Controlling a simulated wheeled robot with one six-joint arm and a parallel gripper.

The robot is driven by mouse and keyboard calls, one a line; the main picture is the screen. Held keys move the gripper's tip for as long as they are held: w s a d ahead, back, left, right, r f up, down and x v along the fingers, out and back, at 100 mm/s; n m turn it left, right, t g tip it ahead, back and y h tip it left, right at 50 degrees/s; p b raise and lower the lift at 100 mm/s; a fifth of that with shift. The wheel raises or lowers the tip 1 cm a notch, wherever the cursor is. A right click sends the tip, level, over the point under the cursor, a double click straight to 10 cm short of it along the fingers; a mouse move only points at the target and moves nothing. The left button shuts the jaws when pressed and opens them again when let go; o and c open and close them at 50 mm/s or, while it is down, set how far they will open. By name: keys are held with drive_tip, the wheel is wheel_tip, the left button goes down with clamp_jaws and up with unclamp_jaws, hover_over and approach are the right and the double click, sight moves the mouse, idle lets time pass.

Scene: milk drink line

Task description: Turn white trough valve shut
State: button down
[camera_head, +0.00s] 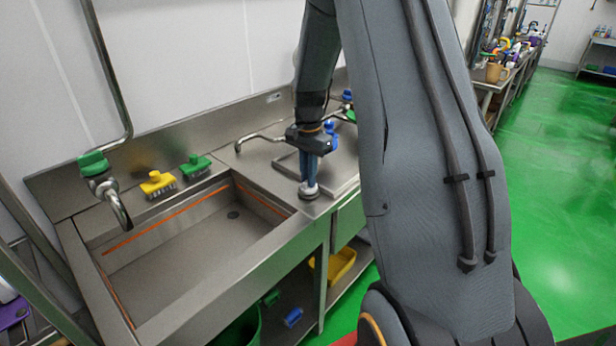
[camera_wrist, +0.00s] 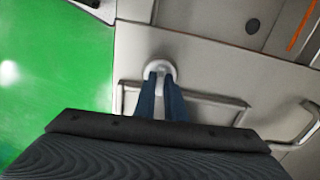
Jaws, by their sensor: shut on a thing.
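The white trough valve (camera_wrist: 161,65) shows in the wrist view as a small round white knob on the steel counter. In the head view its pale round body (camera_head: 309,192) stands at the counter's front edge, right of the sink basin. My gripper (camera_head: 309,182) points straight down over it, with its two blue fingers closed on the knob. In the wrist view my gripper (camera_wrist: 160,74) covers the near part of the knob. The fingers hide the valve's top, so I cannot tell how far it is turned.
A steel sink basin (camera_head: 190,262) lies to the left, with a green-handled tap (camera_head: 93,163). Yellow (camera_head: 157,184) and green (camera_head: 196,166) brushes lie behind it. A curved spout (camera_head: 262,136) stands behind my gripper. Green floor (camera_head: 560,170) is open at right.

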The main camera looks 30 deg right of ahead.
drive_tip(key=shift+w+r+m, duration=0.1)
drive_tip(key=shift+r+m, duration=0.05)
drive_tip(key=shift+m, duration=0.25)
drive_tip(key=c, duration=1.8)
unclamp_jaws()
drive_tip(key=shift+r+b, duration=1)
drive_tip(key=shift+r, duration=2.85)
drive_tip(key=s+a+f+n, duration=0.1)
drive_tip(key=s+a+n, duration=0.3)
drive_tip(key=s, duration=0.3)
drive_tip(key=s+a+f+n, duration=0.1)
drive_tip(key=s+a+n, duration=0.4)
drive_tip(key=s+a, duration=0.2)
drive_tip(key=s+a+f+n+t, duration=0.1)
drive_tip(key=s+a+n, duration=0.4)
drive_tip(key=s, duration=0.3)
drive_tip(key=shift+s+a+f, duration=0.25)
drive_tip(key=shift+a+f, duration=0.1)
drive_tip(key=shift+a, duration=0.1)
